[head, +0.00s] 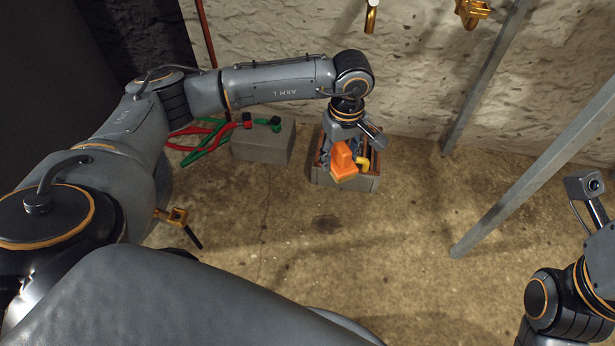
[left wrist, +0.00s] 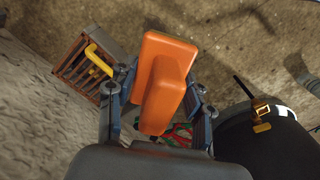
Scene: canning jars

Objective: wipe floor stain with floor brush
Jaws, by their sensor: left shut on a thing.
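The orange floor brush (head: 344,158) is held between the fingers of my left gripper (head: 338,148), raised near the wall. In the left wrist view the brush (left wrist: 163,85) fills the space between both fingers (left wrist: 160,104). Its bristles are hard to make out, though a pale strip shows along its lower edge in the head view. A dark stain (head: 326,223) lies on the brown floor, nearer to me than the brush and apart from it. My right arm shows at the lower right of the head view, but its gripper fingers do not show.
A grey crate (head: 329,180) with a brown slatted top and a yellow handle-like piece stands below and beside the brush. Left of it, a grey block (head: 262,145) has red and green long-handled tools by it. Metal posts (head: 535,165) slant at right. The middle floor is clear.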

